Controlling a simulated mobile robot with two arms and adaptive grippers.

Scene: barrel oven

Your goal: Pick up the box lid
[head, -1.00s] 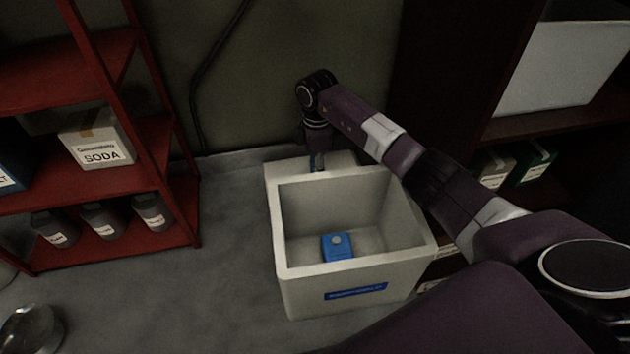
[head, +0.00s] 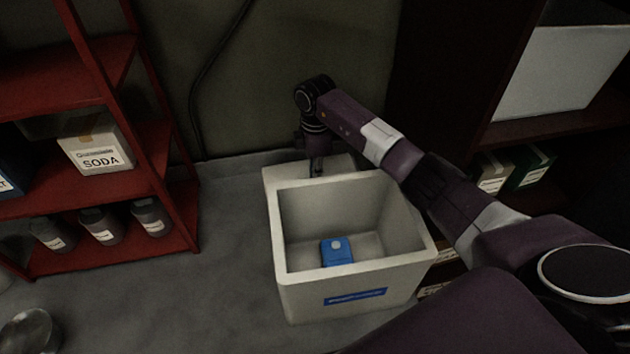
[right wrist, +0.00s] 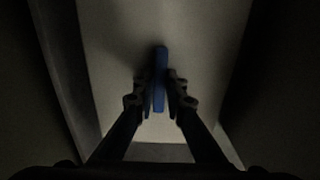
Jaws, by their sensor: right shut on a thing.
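The white box (head: 292,292) stands open on the grey floor, with a blue label on its front. The pale box lid (head: 283,177) lies behind the box, partly hidden by the box's rear wall. My right gripper (head: 316,170) reaches down to the lid from above. In the right wrist view my right gripper (right wrist: 160,95) is shut on the blue handle (right wrist: 160,65) of the lid (right wrist: 115,45), one finger on each side. My left gripper is not in view.
A small blue object (head: 337,252) lies inside the box. A red shelf (head: 160,215) with a soda box (head: 97,150) and several grey bottles stands at left. A dark shelf (head: 520,128) stands at right. Floor between the red shelf and box is clear.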

